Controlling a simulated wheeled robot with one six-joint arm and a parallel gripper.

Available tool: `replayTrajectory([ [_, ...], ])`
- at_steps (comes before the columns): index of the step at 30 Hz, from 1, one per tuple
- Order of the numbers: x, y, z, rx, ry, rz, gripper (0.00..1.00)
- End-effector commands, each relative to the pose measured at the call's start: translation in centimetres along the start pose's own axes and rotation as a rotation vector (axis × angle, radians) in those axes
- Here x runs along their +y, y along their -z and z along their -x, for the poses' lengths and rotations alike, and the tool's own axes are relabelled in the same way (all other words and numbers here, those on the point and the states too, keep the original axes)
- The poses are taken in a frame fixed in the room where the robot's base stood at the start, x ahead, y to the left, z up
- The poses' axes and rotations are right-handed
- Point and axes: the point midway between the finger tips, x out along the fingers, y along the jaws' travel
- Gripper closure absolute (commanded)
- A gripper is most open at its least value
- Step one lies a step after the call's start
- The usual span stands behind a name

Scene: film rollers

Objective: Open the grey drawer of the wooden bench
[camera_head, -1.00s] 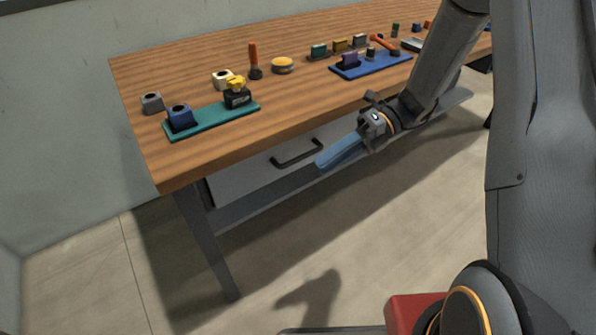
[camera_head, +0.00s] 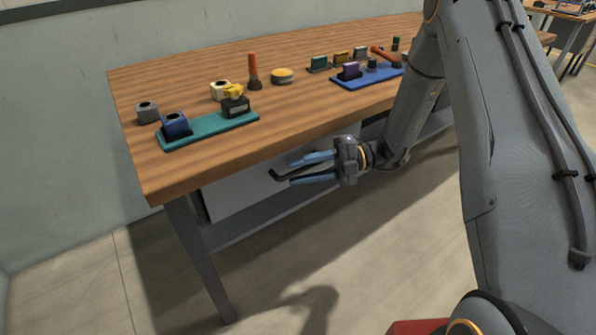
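The wooden bench (camera_head: 215,158) runs from the left front to the back right. Its grey drawer (camera_head: 236,193) sits under the top, with its front close in under the bench edge, and looks shut. The dark bar handle (camera_head: 275,176) on the drawer is partly hidden by my fingers. My gripper (camera_head: 291,172) is open, its two blue fingers pointing left, one above and one below the handle in this view. I cannot tell whether the fingers touch the handle or stand in front of it.
On the bench top stand a teal tray (camera_head: 206,129) with a blue block and a black-and-yellow item, an orange-handled tool (camera_head: 253,71), a yellow disc (camera_head: 283,76) and a blue tray (camera_head: 367,77). The floor (camera_head: 130,285) in front of the bench is clear.

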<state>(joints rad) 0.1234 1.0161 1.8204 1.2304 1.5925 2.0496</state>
Motion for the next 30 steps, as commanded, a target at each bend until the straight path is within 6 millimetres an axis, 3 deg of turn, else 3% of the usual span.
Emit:
replayTrajectory([
  [11, 0.0, 0.0, -0.7, 0.0, 0.0, 0.001, 0.69],
  [17, 0.0, 0.0, -0.7, 0.0, 0.0, 0.001, 1.0],
  [25, 0.0, 0.1, -0.6, 0.0, 0.0, 0.001, 1.0],
  [30, -0.1, 1.2, -0.2, 0.0, 0.0, -0.001, 1.0],
])
